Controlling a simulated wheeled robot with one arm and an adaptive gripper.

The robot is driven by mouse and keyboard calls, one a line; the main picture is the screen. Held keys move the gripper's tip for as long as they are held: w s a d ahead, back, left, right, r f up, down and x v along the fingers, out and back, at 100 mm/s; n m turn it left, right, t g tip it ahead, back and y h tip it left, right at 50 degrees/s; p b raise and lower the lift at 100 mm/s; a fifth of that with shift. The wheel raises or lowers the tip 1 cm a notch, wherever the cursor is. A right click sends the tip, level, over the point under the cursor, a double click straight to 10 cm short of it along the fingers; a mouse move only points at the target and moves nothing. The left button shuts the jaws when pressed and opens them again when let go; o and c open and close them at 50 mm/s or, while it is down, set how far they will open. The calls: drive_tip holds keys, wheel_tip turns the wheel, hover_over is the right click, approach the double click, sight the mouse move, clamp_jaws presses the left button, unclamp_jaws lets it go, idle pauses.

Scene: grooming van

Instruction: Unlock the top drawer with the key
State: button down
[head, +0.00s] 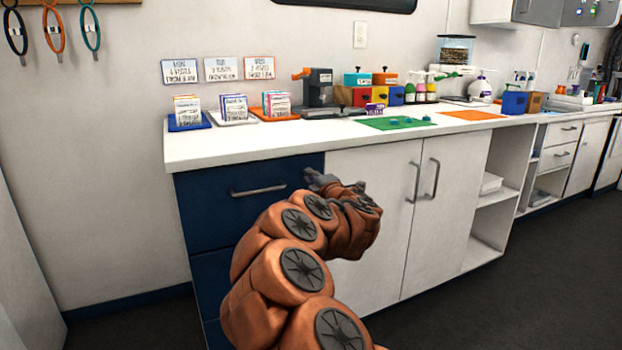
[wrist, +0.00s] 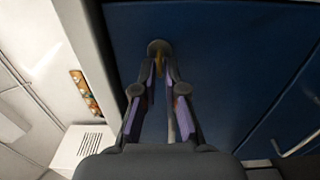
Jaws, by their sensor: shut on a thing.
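The blue top drawer (head: 232,210) is closed at the left end of the counter, with a metal handle (head: 258,191). My gripper (head: 314,180) is at the upper right corner of this drawer front. In the wrist view my gripper's fingertips (wrist: 160,70) close on a small brass-coloured piece (wrist: 158,58), which appears to be the key; most of it is hidden between the fingers. A round grey lock (wrist: 158,45) shows on the blue front just past the tips. The key's tip meets the lock, but I cannot tell how deep it sits or whether it is turned.
White cupboard doors (head: 375,220) with two upright handles stand right of the drawer. The counter (head: 330,134) above holds card stands, coloured boxes and bottles. The dark floor (head: 540,285) at right is clear.

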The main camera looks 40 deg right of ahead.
drive_tip(key=c, duration=1.2)
unclamp_jaws()
drive_tip(key=shift+c, duration=0.2)
drive_tip(key=v, duration=1.2)
